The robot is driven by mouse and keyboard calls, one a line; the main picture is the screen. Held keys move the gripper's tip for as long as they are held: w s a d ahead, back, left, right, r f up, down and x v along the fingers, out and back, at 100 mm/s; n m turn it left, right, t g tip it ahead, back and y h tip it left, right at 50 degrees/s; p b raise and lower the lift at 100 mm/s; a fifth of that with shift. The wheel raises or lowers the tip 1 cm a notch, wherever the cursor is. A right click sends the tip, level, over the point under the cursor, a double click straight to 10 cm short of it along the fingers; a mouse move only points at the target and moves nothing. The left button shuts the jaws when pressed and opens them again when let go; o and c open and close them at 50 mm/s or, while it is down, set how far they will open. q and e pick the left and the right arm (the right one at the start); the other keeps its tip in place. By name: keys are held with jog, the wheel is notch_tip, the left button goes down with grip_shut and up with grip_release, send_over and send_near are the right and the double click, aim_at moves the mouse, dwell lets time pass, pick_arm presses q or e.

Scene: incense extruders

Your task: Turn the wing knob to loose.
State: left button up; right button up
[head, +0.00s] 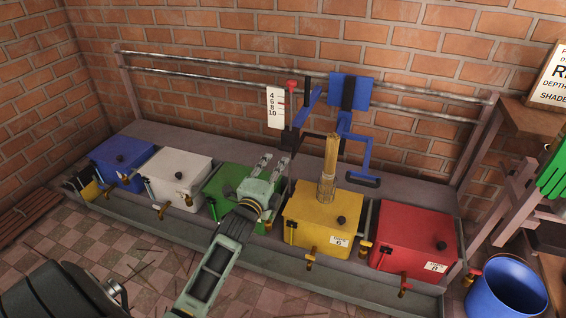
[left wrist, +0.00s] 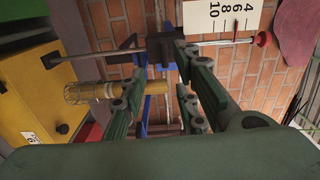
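My left gripper (head: 273,164) is above the green box (head: 226,184), in front of the rail. Its two fingers are apart, with nothing between the tips. In the left wrist view the fingers (left wrist: 162,108) are spread, with dark and blue bracket parts (left wrist: 168,60) beyond them. A black fitting (head: 287,138) sits below the red-topped rod (head: 291,86), just behind the gripper in the head view. I cannot tell for sure which part is the wing knob. Small brass handles (head: 310,257) show on the box fronts. My right gripper is in neither view.
Blue (head: 122,160), white (head: 180,168), yellow (head: 322,215) and red (head: 415,240) boxes stand in a row. A brass cylinder (head: 326,187) rises from the yellow one. A blue bracket (head: 348,92) and number scale (head: 275,108) hang at the rail. A blue bucket (head: 500,292) is right.

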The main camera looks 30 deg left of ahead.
aim_at(284, 151)
pick_arm(q)
jog(key=x, duration=0.2)
jog(key=b+x, duration=0.1)
jog(key=x, duration=0.2)
jog(key=shift+w+a+r, duration=0.15)
jog(key=shift+w+r, duration=0.2)
jog(key=shift+w+a+b, duration=0.1)
jog(key=shift+w+b, duration=0.25)
jog(key=shift+w, duration=0.15)
jog(key=shift+w+a, duration=0.15)
jog(key=shift+w, duration=0.4)
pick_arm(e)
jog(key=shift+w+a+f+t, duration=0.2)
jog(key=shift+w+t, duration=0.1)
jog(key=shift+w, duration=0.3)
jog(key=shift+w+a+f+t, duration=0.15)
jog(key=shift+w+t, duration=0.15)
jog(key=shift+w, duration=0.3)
pick_arm(q)
grip_shut()
